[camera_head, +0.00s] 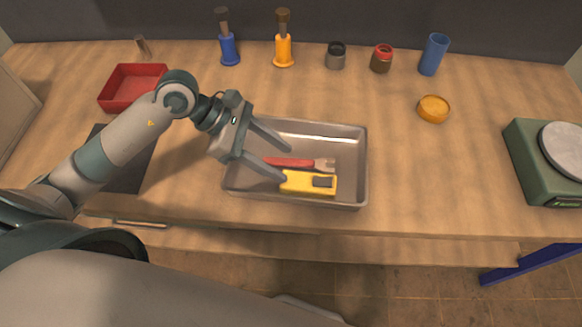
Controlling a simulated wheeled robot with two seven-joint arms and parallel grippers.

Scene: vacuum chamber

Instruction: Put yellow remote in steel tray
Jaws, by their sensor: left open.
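The steel tray (352,147) is a rectangular metal tray in the middle of the wooden table, near its front edge. The yellow remote (299,183), with a dark patch on its right part, lies inside the tray along the front side. My left gripper (287,163) reaches in from the left over the tray. It is open, with its two fingers spread; the nearer fingertip is at the left end of the remote, and I cannot tell if they touch. A red-handled tool (290,162) with a grey head lies in the tray behind the remote. My right gripper is out of view.
A red bin (133,88) stands at the back left. Blue (229,48) and orange-handled (283,50) tools, small jars (381,59) and a blue cup (434,54) line the back. Table between tray and scale is clear.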

